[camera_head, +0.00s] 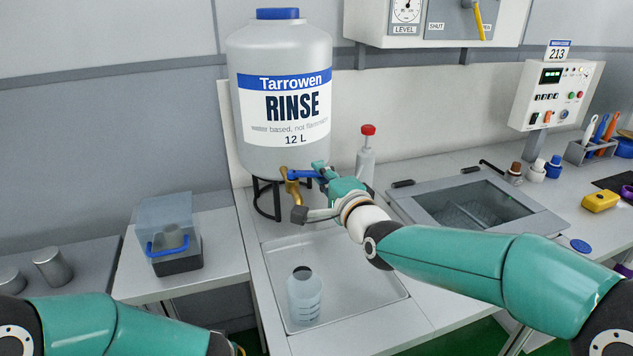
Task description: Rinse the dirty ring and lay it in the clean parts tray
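The rinse tank (281,150) stands at the back, with a brass tap (291,186) and a blue tap lever (303,174) low on its front. My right gripper (309,190) is at the tap, its fingers spread apart, the upper one close to the lever. I cannot tell whether it touches the lever. Nothing shows held between the fingers. My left arm (110,325) comes in at the lower left; its gripper is out of the picture. I cannot make out a dirty ring, or any tray marked for clean parts.
Below the tap is a shallow sink (375,293) with a translucent bottle (304,298) in it. A clear box (168,218) with a blue handle stands left. A red-capped bottle (366,160) stands behind my gripper. A grey glass-topped unit (478,205) lies right.

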